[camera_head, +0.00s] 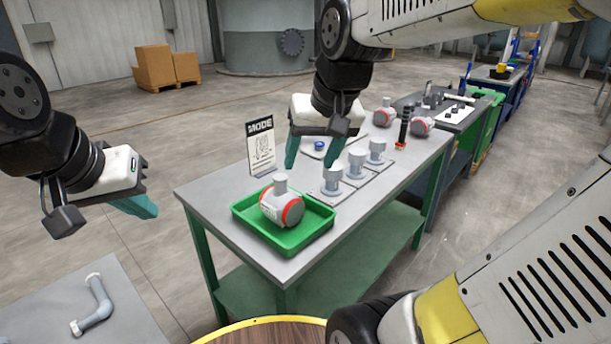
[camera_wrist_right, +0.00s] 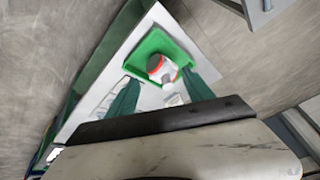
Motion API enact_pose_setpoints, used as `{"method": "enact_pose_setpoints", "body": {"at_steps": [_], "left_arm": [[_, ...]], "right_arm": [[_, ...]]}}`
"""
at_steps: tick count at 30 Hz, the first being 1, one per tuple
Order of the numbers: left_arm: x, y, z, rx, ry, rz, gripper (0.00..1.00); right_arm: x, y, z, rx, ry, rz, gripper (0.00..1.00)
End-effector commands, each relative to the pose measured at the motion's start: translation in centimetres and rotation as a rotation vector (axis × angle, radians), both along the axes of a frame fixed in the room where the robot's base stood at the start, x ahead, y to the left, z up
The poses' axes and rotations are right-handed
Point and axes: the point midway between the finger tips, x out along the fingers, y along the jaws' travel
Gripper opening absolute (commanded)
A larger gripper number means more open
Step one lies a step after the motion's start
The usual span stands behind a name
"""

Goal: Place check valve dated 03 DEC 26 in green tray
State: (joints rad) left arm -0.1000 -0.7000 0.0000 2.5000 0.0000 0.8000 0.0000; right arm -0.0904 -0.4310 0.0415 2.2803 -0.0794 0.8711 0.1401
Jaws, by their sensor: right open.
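A grey-white check valve with a red ring (camera_head: 281,207) sits in the green tray (camera_head: 318,233) on the near end of the table. It also shows in the right wrist view (camera_wrist_right: 160,67), inside the tray (camera_wrist_right: 137,62). Two similar valves stand farther back on the table, one at the rear (camera_head: 384,116) and one to its right (camera_head: 422,126). No date is readable on any valve. My right gripper (camera_head: 310,160) is open and empty, above the table behind the tray. My left gripper (camera_head: 146,208) is out to the left, away from the table; its finger gap is unclear.
Grey stub fittings (camera_head: 356,162) stand in a row on plates right of the tray. A sign (camera_head: 261,147) stands behind the tray. A dark upright tool (camera_head: 404,128) is near the right edge. A bent pipe (camera_head: 96,302) lies on a separate grey surface at lower left.

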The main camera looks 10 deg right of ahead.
Motion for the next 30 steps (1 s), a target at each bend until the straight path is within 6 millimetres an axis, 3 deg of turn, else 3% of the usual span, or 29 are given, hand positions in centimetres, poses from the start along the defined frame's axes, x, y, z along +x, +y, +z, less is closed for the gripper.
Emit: {"method": "enact_pose_setpoints", "body": {"at_steps": [3, 9, 30], "left_arm": [[0.0, 0.0, 0.0, 0.000, 0.000, 0.000, 0.00], [0.0, 0.0, 0.0, 0.000, 0.000, 0.000, 0.00], [0.0, 0.0, 0.0, 0.000, 0.000, 0.000, 0.00]], "right_arm": [[-3.5, -0.1, -0.6, 0.021, -0.061, 0.028, 0.60], [-6.3, 0.0, -1.6, 0.041, -0.116, 0.056, 0.60], [-6.7, 0.1, -1.8, 0.042, -0.123, 0.062, 0.60]]}}
